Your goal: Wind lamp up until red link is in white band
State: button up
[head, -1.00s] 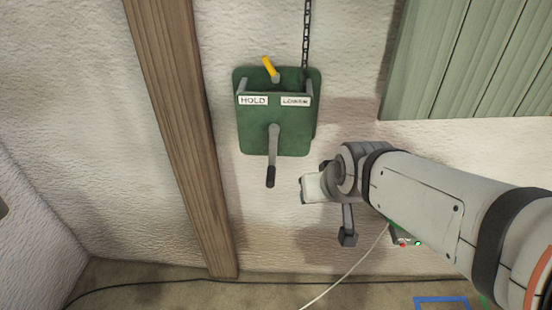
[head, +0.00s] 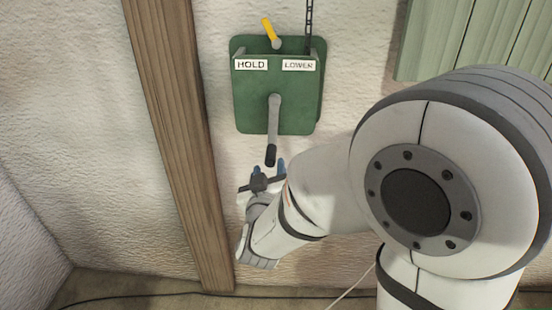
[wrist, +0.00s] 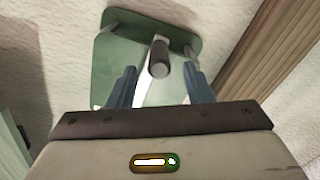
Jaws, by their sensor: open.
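The green winch box (head: 244,108) is fixed to the wall, with labels HOLD (head: 250,64) and LOWER (head: 299,65). Its yellow-tipped lever (head: 269,31) leans left, to the HOLD side. The grey crank (head: 274,122) hangs down and ends in a dark grip (head: 270,156). A dark chain (head: 309,22) runs up from the box's right side. My gripper (head: 268,168) is open just below the crank grip. In the wrist view the blue fingers (wrist: 161,88) stand either side of the grip's end (wrist: 159,69), with gaps; contact is not seen. The lamp, red link and white band are not in view.
A wooden post (head: 178,125) stands left of the winch. Green boards (head: 470,40) are at upper right. A dark cable (head: 130,297) runs along the floor by the wall, and a pale cord (head: 352,290) hangs near my arm.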

aim_at(272, 152)
jog(key=w, duration=0.7)
jog(key=shift+w+d, duration=0.15)
jog(key=shift+w, duration=0.15)
jog(key=shift+c, duration=0.5)
grip_shut()
jog(key=shift+d, duration=0.6)
jog(key=shift+a, duration=0.5)
